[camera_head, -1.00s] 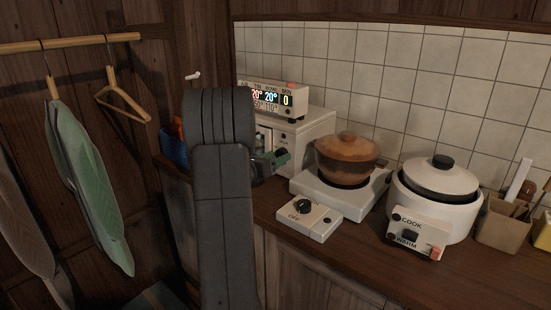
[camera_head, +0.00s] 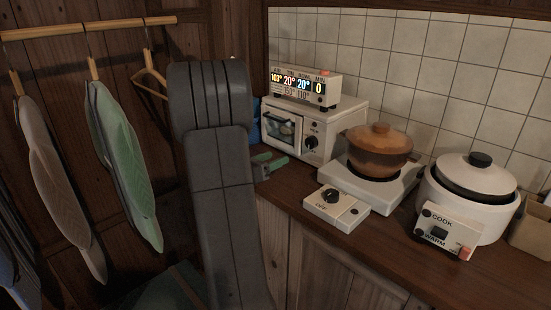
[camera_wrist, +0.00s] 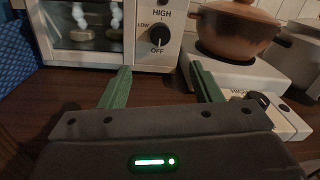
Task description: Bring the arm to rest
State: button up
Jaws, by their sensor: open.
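My arm (camera_head: 222,190) stands upright in the head view, left of the middle, and hides part of the counter's left end. My gripper (camera_head: 272,162) shows past its right side, low over the counter in front of the toaster oven. In the wrist view my gripper (camera_wrist: 160,82) has two green fingers spread apart with nothing between them. The bare wooden counter shows between and beyond the fingers.
The toaster oven (camera_head: 314,136) bears a digital display (camera_head: 304,88). To its right are a brown pot (camera_head: 380,152) on a white burner, a control box (camera_head: 336,206) and a rice cooker (camera_head: 468,200). Clothes (camera_head: 125,165) hang from a rail at left.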

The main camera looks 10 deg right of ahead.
aim_at(309, 144)
jog(key=x, duration=1.4)
jog(key=shift+a, duration=0.1)
